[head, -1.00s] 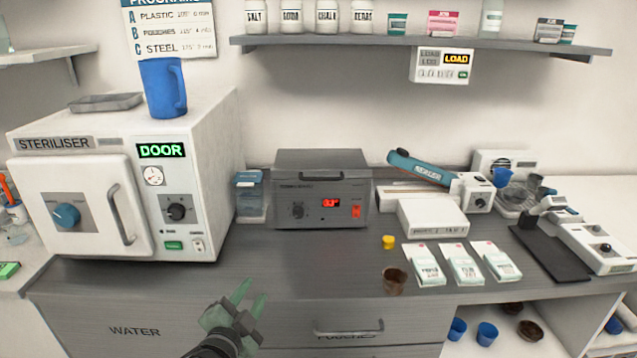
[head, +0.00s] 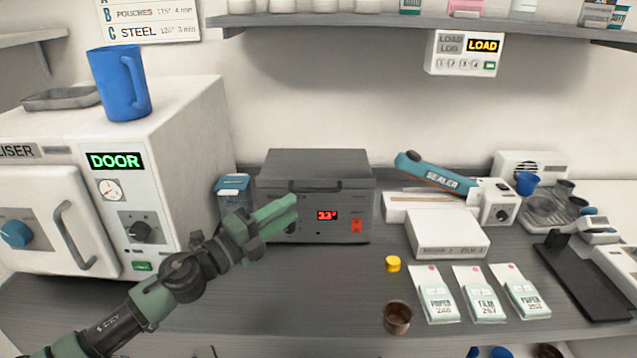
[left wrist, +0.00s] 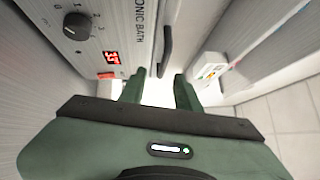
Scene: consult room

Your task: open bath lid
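The bath is a grey metal box (head: 345,228) on the counter, with a knob, a red display and an orange switch on its front. Its flat lid (head: 318,164) is shut, with a dark bar handle (head: 320,187) along the front edge. My left gripper (head: 293,212) is in front of the bath's left half and hides part of the knob. In the left wrist view the bath's front (left wrist: 90,45) stands at the left, and the dark handle (left wrist: 168,40) is ahead of the fingertips (left wrist: 160,82). The two fingers are apart with nothing between them. My right gripper is out of view.
A white steriliser (head: 165,180) with a blue mug (head: 122,85) on top stands left of the bath. A small blue-lidded jar (head: 232,192) is beside the bath. A sealer (head: 435,175), a white box (head: 447,235), a yellow cap (head: 393,263) and a brown cup (head: 397,318) are to the right.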

